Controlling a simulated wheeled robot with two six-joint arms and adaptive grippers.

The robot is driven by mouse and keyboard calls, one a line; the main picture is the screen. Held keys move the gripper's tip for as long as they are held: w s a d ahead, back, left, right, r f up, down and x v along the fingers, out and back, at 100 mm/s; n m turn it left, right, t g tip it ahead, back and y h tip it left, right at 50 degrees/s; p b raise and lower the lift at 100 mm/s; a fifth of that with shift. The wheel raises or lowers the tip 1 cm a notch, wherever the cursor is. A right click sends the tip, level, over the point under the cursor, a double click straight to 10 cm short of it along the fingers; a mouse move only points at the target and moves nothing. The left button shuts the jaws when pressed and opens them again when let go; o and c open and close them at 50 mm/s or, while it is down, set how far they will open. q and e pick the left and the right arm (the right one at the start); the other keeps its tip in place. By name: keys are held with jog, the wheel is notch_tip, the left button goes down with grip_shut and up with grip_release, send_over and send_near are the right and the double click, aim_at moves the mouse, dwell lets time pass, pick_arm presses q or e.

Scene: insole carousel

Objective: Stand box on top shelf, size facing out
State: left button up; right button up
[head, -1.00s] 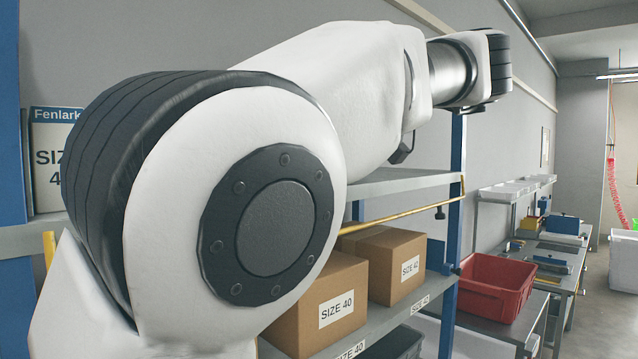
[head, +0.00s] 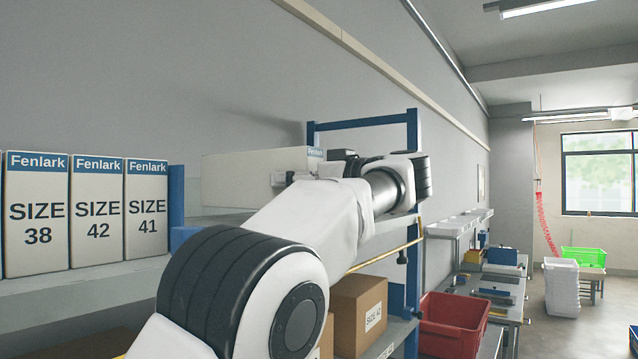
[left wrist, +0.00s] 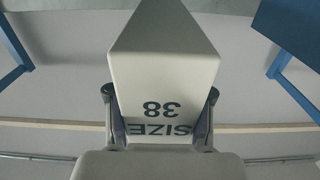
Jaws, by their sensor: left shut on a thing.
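My left gripper (left wrist: 160,122) is shut on a white box (left wrist: 165,70), with one finger on each side of it. In the left wrist view the box's face reads SIZE 38, upside down in the picture, and faces my gripper. In the head view the box (head: 245,178) is at the height of the top shelf (head: 75,285), in the bay beyond the blue post (head: 176,200). Its blue Fenlark band shows at its right end. My arm hides part of the gripper and the box's lower edge, so I cannot tell whether it touches the shelf.
Fenlark boxes SIZE 38 (head: 37,225), SIZE 42 (head: 97,225) and SIZE 41 (head: 147,220) stand upright at left. A blue frame (head: 412,150) bounds the bay's far end. Below are a brown carton (head: 350,310), a yellow rail (head: 385,256) and a red bin (head: 450,320).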

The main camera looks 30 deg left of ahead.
pick_arm(q)
jog(key=shift+w+r+p, duration=0.3)
jog(key=shift+w+p, duration=0.25)
jog(key=shift+w, duration=0.4)
jog(key=f, duration=0.3)
jog(key=shift+s+f+b, duration=0.2)
jog(key=shift+f+b, duration=0.05)
jog(key=shift+b, duration=0.15)
jog(key=shift+a+f, duration=0.3)
jog(key=shift+d+f, duration=0.1)
jog(key=shift+d, duration=0.05)
jog(key=o, duration=1.3)
jog(key=shift+d, duration=0.15)
jog(key=shift+c, duration=0.2)
pick_arm(e)
jog(key=shift+s+d+r, duration=0.15)
jog(key=shift+d+r, duration=0.1)
jog(key=shift+r, duration=0.2)
pick_arm(q)
jog(key=d+b, duration=0.1)
jog(key=d, duration=1)
jog(key=shift+s+d+b, duration=0.4)
jog(key=shift+s, duration=0.05)
pick_arm(e)
jog(key=shift+f, duration=0.85)
